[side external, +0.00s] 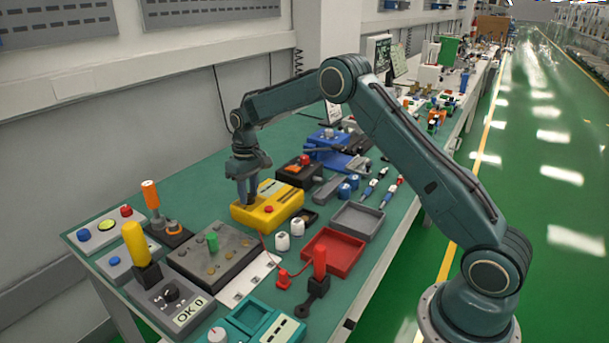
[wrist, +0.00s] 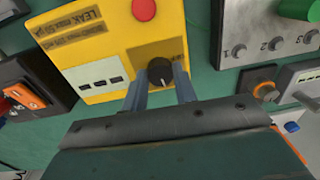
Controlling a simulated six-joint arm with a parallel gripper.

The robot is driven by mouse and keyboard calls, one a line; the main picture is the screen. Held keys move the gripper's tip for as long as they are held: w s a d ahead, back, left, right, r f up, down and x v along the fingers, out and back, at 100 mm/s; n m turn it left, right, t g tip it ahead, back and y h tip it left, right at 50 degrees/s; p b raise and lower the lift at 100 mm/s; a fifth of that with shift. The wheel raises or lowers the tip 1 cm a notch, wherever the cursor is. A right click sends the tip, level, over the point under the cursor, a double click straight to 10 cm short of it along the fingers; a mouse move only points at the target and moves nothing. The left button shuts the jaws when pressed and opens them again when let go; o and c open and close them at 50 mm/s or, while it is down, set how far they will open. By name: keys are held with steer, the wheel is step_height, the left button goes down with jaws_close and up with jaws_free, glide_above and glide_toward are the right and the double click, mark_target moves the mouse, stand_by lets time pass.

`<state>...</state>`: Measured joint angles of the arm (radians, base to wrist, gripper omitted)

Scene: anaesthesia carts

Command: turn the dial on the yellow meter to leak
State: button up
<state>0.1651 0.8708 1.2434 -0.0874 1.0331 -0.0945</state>
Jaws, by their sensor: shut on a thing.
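The yellow meter (side external: 284,205) sits on the green bench under my gripper (side external: 247,190). The markings around the dial are too small to read.
A grey panel with a green knob (side external: 212,241) stands in front of the meter. Two white cylinders (side external: 282,241), a red tray (side external: 333,230) and a grey tray (side external: 357,204) lie to its right. A black block (side external: 297,173) and a blue device stand behind.

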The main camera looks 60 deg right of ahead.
mark_target(251, 194)
steer(key=shift+m, duration=1.9)
steer(key=o, duration=1)
steer(key=r, duration=1.3)
steer(key=shift+s+d+r, duration=0.15)
steer(key=shift+d+r, duration=0.2)
steer(key=shift+r, duration=0.05)
